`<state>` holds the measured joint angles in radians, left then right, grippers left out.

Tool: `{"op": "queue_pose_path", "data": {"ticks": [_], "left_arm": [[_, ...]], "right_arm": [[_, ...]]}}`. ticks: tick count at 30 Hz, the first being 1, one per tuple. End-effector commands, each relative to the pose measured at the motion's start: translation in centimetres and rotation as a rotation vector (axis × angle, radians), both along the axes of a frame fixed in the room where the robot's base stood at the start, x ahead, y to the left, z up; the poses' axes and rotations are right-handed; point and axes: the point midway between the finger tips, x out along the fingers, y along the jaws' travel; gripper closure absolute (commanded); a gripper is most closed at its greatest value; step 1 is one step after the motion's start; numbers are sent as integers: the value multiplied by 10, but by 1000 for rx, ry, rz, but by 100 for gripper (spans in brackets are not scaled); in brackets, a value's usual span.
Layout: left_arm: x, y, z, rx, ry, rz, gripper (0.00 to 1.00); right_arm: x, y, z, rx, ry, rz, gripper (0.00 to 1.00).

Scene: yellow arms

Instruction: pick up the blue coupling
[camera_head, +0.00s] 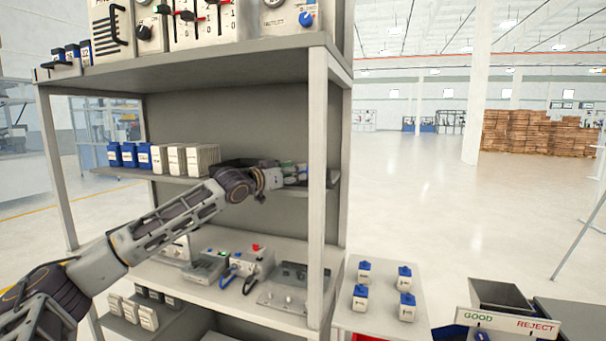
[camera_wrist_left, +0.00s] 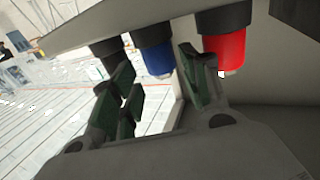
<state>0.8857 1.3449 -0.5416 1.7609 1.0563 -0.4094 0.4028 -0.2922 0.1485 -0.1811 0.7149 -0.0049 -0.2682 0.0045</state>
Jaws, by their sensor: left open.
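The blue coupling (camera_wrist_left: 155,58) shows in the left wrist view, with a dark collar, between a black coupling and a red coupling (camera_wrist_left: 226,50). My left gripper (camera_wrist_left: 158,85) is open, with its green-padded fingers on either side of the blue coupling in the picture. I cannot tell whether they touch it. In the head view my left gripper (camera_head: 292,172) reaches to the right end of the middle shelf (camera_head: 180,177), by the front post. The couplings cannot be made out there. My right gripper is not in view.
The shelf post (camera_head: 316,190) stands close to my left gripper, and the upper shelf (camera_head: 200,66) is above it. Blue and white boxes (camera_head: 187,160) stand on the same shelf to the left. A side table (camera_head: 383,310) with small blue-topped items is below right.

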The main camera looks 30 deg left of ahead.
Motion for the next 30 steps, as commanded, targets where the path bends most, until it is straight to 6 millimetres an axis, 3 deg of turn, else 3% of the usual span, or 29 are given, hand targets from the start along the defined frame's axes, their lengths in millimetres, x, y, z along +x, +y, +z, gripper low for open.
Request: {"op": "queue_pose_path", "data": {"ticks": [16,30], "left_arm": [[7,-1,1,-2,0,0,54],[40,-5,4,-2,-2,0,54]], "right_arm": [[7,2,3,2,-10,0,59],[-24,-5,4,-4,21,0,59]]}}
